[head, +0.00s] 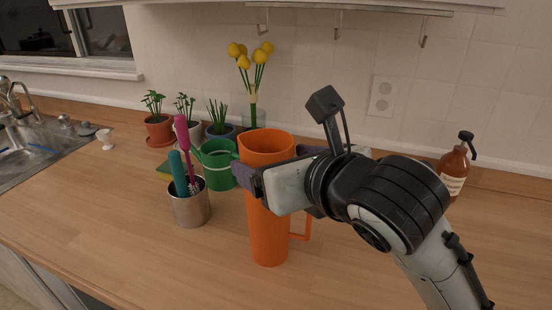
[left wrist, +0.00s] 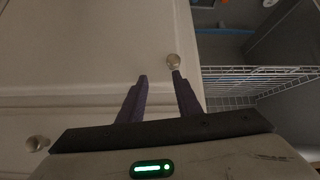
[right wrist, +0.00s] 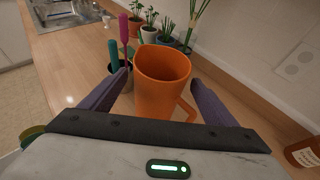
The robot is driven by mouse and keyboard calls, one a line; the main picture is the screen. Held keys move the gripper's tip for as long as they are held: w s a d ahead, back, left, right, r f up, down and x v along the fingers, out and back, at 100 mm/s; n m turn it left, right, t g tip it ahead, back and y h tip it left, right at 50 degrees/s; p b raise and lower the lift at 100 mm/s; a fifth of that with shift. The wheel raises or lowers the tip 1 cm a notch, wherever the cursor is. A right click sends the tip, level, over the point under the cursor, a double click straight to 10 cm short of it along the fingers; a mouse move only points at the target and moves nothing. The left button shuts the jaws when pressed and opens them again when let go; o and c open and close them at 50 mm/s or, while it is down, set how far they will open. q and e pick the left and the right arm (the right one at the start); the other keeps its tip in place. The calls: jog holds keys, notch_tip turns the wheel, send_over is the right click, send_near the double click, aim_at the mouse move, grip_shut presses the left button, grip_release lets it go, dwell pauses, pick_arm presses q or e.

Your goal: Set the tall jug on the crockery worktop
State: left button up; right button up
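The tall orange jug (head: 268,235) stands upright on the wooden worktop (head: 120,215), its handle toward the right. My right gripper (head: 270,168) reaches in from the right at the jug's upper part, with one purple finger on the near side. In the right wrist view the jug (right wrist: 160,85) is between the spread fingers (right wrist: 160,78), with narrow gaps showing beside it; contact is hard to judge. My left gripper (left wrist: 160,76) is open and empty, facing pale cupboard fronts with a round knob (left wrist: 173,61). It is not in the head view.
A metal pot with utensils (head: 190,208) and a green watering can (head: 218,172) stand close left of the jug. Potted plants (head: 158,127) and yellow flowers (head: 254,90) are behind. A brown pump bottle (head: 454,172) is at right. The front-left worktop is clear.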

jog(key=shift+r, duration=0.1)
jog(key=b+v, duration=0.4)
jog(key=v, duration=0.8)
jog(key=shift+b, duration=0.3)
jog(key=shift+r, duration=0.1)
